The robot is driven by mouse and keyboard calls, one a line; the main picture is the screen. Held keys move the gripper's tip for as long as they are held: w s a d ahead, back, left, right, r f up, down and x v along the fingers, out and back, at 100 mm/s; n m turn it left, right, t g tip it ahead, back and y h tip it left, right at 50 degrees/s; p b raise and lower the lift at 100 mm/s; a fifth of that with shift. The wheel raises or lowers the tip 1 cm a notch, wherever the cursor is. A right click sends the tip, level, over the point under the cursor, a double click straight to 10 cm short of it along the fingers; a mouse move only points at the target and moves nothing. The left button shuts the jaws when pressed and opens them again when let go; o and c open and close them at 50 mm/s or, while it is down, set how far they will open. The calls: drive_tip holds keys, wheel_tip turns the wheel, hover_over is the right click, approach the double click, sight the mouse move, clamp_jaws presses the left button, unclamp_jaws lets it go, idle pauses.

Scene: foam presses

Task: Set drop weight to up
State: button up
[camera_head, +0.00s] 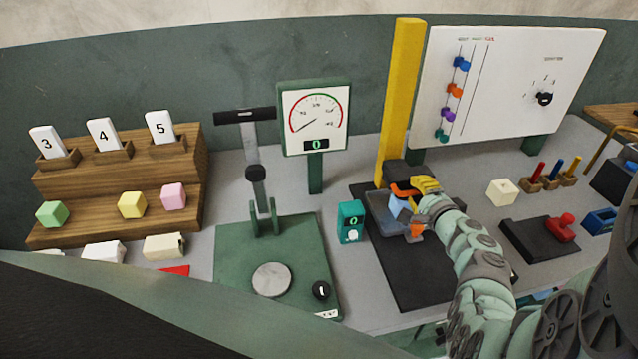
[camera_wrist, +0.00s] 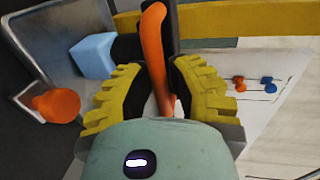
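The drop weight is a dark block (camera_head: 397,170) at the low part of the tall yellow column (camera_head: 402,90), with an orange curved handle (camera_head: 404,189) in front. In the wrist view the orange handle (camera_wrist: 154,50) runs between the two yellow toothed fingers of my gripper (camera_wrist: 160,95). The handle is nearer the right finger, and a gap shows at the left finger, so the gripper looks open around it. In the head view my gripper (camera_head: 424,189) is at the handle, which it partly hides.
A teal counter box (camera_head: 350,222) stands left. A white panel (camera_head: 510,85) with coloured sliders stands behind right.

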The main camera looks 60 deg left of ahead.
clamp_jaws()
drive_tip(key=shift+r, duration=0.1)
wheel_tip(320, 180, up, 23)
drive_tip(key=p, duration=1.8)
drive_tip(key=shift+o, duration=0.9)
unclamp_jaws()
drive_tip(key=shift+w, duration=0.1)
drive_tip(key=o, duration=0.3)
